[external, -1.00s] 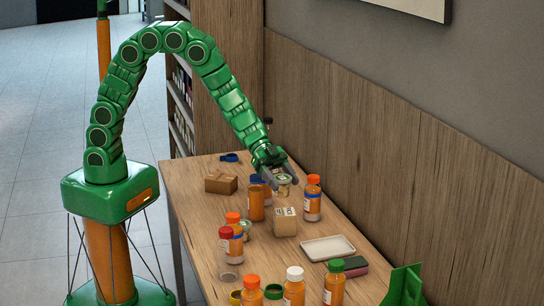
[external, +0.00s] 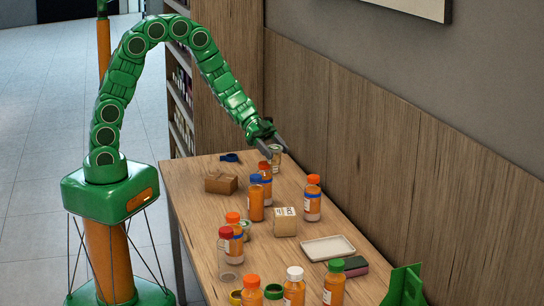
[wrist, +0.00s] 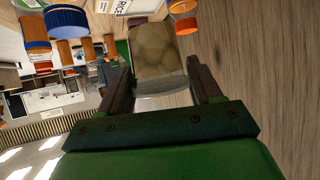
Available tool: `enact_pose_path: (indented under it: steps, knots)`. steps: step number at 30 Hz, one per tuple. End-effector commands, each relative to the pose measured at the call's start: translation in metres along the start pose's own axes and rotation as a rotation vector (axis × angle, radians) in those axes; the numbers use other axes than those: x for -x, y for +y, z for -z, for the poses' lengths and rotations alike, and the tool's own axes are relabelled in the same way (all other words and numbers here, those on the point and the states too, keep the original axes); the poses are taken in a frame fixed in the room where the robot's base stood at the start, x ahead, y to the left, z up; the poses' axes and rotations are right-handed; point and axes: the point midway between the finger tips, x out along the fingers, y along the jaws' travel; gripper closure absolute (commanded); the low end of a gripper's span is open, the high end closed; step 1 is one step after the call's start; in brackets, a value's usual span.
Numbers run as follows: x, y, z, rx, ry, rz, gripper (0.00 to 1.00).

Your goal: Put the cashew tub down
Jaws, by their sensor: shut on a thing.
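The cashew tub (wrist: 160,58) is a clear container with pale tan contents, between my gripper's two dark fingers in the wrist view. In the external view the tub (external: 276,158) shows small at the fingertips, over the far end of the wooden table (external: 195,200). My gripper (external: 271,150) is shut on it and reaches down from the arched arm. I cannot tell whether the tub's base touches the table.
An orange-capped bottle (external: 265,170) stands just in front of the tub, with a blue-capped bottle (external: 256,200) nearer. Another orange-capped bottle (external: 312,203) is to the right. A cardboard box (external: 221,183) lies left, a white tray (external: 328,248) nearer. The wooden wall panel borders the table's right side.

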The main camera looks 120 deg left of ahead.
Motion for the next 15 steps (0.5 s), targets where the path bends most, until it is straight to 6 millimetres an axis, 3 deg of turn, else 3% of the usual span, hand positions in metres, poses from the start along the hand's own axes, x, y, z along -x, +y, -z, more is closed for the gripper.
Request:
enact_pose_path:
  steps: [15]
  knots:
    - [0.099, -0.034, -0.055, 0.037, 0.008, 0.068, 0.67]
